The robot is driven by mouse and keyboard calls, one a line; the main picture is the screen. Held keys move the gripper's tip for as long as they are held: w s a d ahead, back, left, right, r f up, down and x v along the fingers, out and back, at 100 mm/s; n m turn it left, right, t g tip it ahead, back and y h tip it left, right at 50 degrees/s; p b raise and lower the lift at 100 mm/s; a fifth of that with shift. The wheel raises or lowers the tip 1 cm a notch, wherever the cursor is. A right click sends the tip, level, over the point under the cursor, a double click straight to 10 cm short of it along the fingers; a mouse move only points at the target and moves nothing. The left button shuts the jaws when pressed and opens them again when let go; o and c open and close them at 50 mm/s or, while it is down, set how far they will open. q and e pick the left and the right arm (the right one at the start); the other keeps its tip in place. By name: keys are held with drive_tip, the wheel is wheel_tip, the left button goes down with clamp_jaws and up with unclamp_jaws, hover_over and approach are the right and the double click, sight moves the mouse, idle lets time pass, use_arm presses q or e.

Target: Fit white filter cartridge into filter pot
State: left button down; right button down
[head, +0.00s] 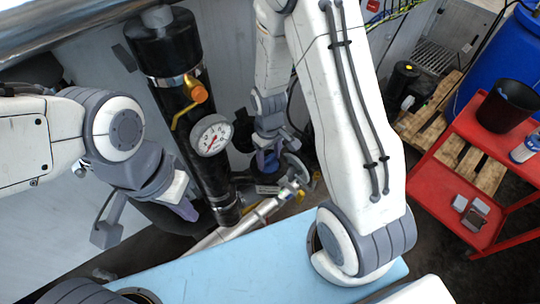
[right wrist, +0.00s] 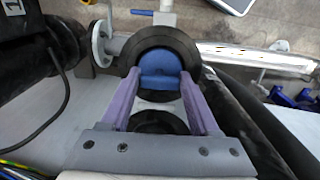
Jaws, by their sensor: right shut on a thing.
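My right gripper (right wrist: 160,105) is shut on a blue piece, seen between its purple fingers. This looks like the blue end of the white filter cartridge (right wrist: 160,80), whose white body I cannot make out. A black round rim, apparently the filter pot (right wrist: 187,45), curves around the blue end; how deep the cartridge sits I cannot tell. In the head view the right gripper (head: 268,160) is low beside the gauge, with a bit of blue at its fingers. My left gripper (head: 147,218) is open and empty, left of the black cylinder, its fingers wide apart.
A black upright cylinder (head: 168,55) with a round gauge (head: 212,135) and orange knob stands between my arms. A metal pipe (head: 255,215) runs past its foot. A light blue surface (head: 235,275) lies in front, mostly clear. A red cart (head: 450,185) stands at right.

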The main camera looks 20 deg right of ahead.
drive_tip(key=shift+f, duration=0.2)
drive_tip(key=shift+c, duration=0.6)
unclamp_jaws()
drive_tip(key=shift+r, duration=0.15)
